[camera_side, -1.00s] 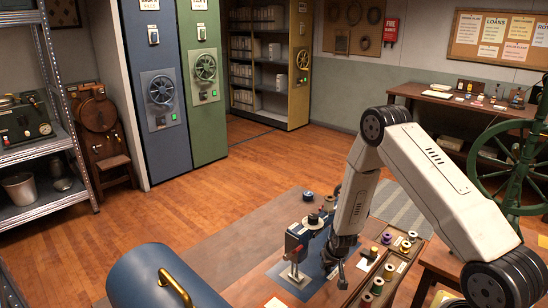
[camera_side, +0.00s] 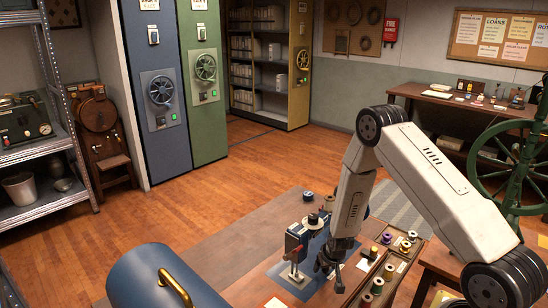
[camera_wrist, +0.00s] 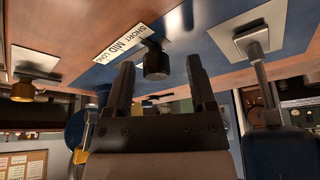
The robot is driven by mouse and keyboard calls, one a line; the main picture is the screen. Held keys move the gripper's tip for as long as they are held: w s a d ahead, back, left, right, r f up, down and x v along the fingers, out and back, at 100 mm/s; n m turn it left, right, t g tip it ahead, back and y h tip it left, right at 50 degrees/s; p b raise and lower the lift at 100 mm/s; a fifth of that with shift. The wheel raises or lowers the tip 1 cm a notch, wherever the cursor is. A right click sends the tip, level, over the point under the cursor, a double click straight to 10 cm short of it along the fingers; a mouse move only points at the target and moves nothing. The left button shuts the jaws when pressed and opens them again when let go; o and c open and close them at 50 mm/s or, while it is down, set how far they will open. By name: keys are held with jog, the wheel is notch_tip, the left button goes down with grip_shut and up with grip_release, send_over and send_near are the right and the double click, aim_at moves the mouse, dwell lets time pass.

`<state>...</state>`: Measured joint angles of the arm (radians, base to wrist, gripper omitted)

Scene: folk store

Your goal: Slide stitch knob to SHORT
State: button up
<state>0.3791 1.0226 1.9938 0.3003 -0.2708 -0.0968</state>
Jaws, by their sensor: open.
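The stitch knob (camera_wrist: 156,62) is a dark round knob on a short stem in the wrist view. A white label plate (camera_wrist: 122,42) reading SHORT, MID, LONG lies beside it, and the stem stands near its SHORT end. My gripper (camera_wrist: 160,78) is open, with one finger on each side of the knob in the picture. I see no clear contact, and its exact depth cannot be told. In the side view my gripper (camera_side: 331,276) hangs low over the bench, just right of the grey-blue sewing machine (camera_side: 297,242). The knob cannot be made out there.
A tray of thread spools (camera_side: 377,285) stands close to the right of my gripper. A large blue cylinder (camera_side: 150,280) with a brass handle is at front left. In the wrist view, a metal post on a pale plate (camera_wrist: 252,40) stands to the right.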

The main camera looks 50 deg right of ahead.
aim_at(328, 282)
jog(key=v, duration=0.7)
jog(key=shift+s+r, duration=0.2)
jog(key=shift+r, duration=0.15)
jog(key=shift+a, duration=0.25)
jog(key=s+a+r+n+y, duration=0.1)
jog(key=s+a+r+n, duration=0.2)
jog(key=a+r, duration=0.4)
jog(key=s+a+r+n+g+y, duration=0.1)
jog(key=s+a+r+n, duration=0.2)
jog(key=s+a+r, duration=0.2)
jog(key=a+r, duration=0.3)
jog(key=r, duration=0.1)
jog(key=shift+n, duration=0.4)
dwell(1.2)
